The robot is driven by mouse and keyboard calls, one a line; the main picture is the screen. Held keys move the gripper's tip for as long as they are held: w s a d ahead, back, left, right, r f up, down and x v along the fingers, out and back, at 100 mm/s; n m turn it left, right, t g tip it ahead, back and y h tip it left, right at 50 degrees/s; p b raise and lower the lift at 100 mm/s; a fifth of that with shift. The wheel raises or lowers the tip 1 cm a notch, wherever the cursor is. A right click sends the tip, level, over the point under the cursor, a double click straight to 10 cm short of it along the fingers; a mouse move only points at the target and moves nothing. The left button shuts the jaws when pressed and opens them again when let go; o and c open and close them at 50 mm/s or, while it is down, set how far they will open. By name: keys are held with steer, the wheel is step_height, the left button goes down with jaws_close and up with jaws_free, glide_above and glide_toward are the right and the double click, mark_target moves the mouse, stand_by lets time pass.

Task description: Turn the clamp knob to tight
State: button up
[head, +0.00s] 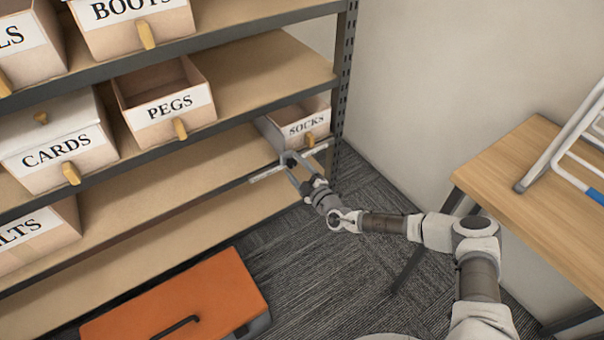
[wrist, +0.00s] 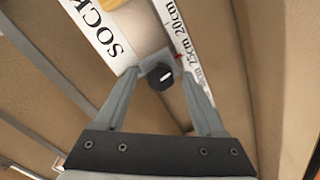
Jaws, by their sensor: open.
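The clamp knob (wrist: 160,76) is a small black knob with a white line on its face, in the upper middle of the wrist view. It sits on a grey clamp piece (wrist: 176,64) at a white rule (wrist: 184,45) with centimetre marks, near a red mark by "20cm". My gripper (wrist: 158,88) is open, with one finger on each side of the knob. I cannot tell whether the fingers touch it. In the head view my gripper (head: 296,168) is at the lower shelf's front, in front of the pale rule (head: 268,173), and the knob is not discernible there.
A box marked SOCKS (head: 305,127) stands on the shelf just behind my gripper. PEGS (head: 168,108) and CARDS (head: 60,152) boxes are further left. An orange-lidded box (head: 190,295) is on the floor; a wooden table (head: 530,180) stands right. Carpet between them is clear.

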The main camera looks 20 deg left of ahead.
steer(key=p+v, duration=0.5)
steer(key=v, duration=1.2)
steer(key=shift+s, duration=0.15)
